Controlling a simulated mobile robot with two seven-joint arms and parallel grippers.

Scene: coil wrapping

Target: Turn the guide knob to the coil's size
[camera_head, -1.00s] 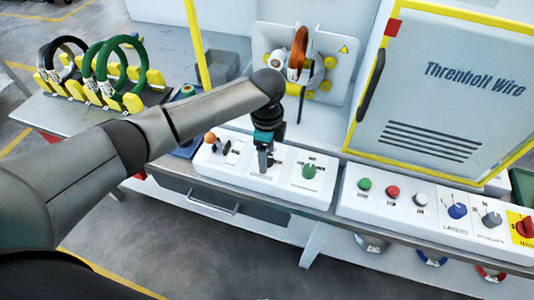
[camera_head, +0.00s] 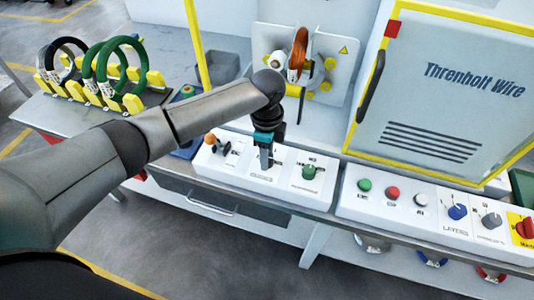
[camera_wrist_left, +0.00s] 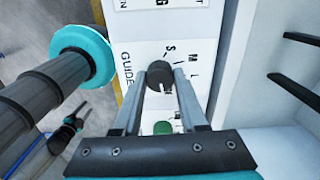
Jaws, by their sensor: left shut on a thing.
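The guide knob (camera_wrist_left: 160,72) is a small dark knob on a white panel, with the word GUIDE beside it and the letters S, M and L around it in the left wrist view. My left gripper (camera_wrist_left: 160,88) points down at the panel and is shut on the knob, one finger on each side. In the head view my left gripper (camera_head: 265,162) hides most of the knob. Which letter the knob points to cannot be told. An orange-brown coil (camera_head: 299,52) stands upright at the machine behind. My right gripper is not in view.
A second panel (camera_head: 405,210) carries buttons and knobs. A grey cabinet door (camera_head: 450,90) rises behind. Green and black coils (camera_head: 125,50) stand on a rack at left.

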